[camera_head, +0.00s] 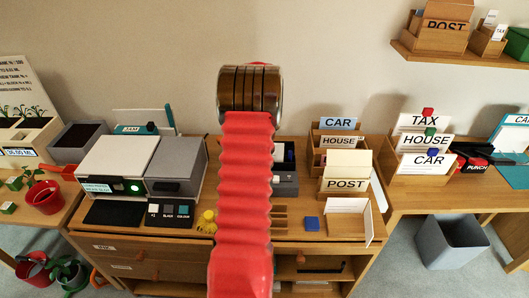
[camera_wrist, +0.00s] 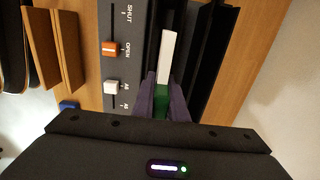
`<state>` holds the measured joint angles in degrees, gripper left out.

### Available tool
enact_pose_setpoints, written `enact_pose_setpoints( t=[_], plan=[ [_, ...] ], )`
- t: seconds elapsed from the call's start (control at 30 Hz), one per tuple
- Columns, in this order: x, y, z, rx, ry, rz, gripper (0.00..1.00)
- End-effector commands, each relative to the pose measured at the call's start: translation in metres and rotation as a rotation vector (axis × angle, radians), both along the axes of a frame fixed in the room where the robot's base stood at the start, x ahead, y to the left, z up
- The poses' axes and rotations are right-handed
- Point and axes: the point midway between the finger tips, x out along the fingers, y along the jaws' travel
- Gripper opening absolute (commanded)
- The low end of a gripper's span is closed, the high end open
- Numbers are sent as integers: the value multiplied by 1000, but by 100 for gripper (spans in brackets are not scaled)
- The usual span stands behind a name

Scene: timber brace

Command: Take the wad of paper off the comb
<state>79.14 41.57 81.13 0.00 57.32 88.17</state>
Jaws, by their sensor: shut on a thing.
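In the wrist view, the wad of paper (camera_wrist: 167,58) shows as a narrow white edge with a green part (camera_wrist: 161,103) at its near end. My gripper (camera_wrist: 162,88) is shut on the green part, one finger on each side. The comb cannot be told apart from the dark slot. In the head view, my red arm hides my gripper and much of the machine (camera_head: 287,184).
Wooden card boxes marked CAR, HOUSE and POST (camera_head: 345,184) stand right of the machine. A printer (camera_head: 120,170) stands left. A grey bin (camera_head: 451,245) is on the floor.

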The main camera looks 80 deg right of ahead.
Motion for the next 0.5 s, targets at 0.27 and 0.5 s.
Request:
enact_pose_setpoints(
  t=[0.27, 0.5],
  plan=[
    [0, -1, 38, -5, -1, 0, 0],
    [0, -1, 79, -3, -1, 0, 0]
  ],
)
